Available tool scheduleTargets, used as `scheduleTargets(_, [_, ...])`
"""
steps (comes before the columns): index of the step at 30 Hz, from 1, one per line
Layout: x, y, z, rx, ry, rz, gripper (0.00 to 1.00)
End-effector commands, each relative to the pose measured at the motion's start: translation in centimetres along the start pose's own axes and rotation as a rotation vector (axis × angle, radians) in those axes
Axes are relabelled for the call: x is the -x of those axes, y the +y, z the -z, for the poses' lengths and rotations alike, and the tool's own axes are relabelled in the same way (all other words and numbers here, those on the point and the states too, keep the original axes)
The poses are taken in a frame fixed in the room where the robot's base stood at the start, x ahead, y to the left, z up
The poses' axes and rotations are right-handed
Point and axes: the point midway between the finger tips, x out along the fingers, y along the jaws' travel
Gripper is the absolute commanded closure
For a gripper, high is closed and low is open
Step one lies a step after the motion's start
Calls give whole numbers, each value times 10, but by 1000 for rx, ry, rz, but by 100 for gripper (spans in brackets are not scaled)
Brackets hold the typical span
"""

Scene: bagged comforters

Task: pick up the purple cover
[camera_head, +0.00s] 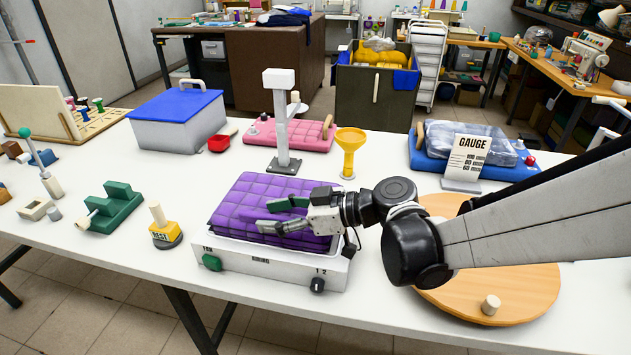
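The purple quilted cover (245,200) lies folded on a white scale-like base (265,268) with a green knob and a black knob on its front, near the table's front edge. My gripper (266,214) reaches in from the right, low over the cover's right half. Its two fingers are spread apart, one toward the back and one toward the front, with purple fabric showing between them. A green piece shows at the back finger. I cannot tell whether the fingers touch the cover. The wrist hides the cover's right edge.
A yellow funnel (350,150) and a white post (281,125) stand behind the cover. A yellow-black block (165,235) and green stepped block (112,205) are left. A round wooden board (525,295) lies under my arm. A gauge card (468,157) stands back right.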

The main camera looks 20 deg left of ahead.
Motion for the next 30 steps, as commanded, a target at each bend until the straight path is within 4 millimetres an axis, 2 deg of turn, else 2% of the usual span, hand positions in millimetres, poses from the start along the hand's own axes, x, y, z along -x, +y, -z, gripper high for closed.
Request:
scheduleTargets(2, [-7,-1,0,1,0,2,64])
scheduleTargets(8, [-8,0,0,0,0,0,64])
scheduleTargets(17, [-8,0,0,0,0,0,100])
scheduleTargets(30, [-7,0,1,0,1,0,100])
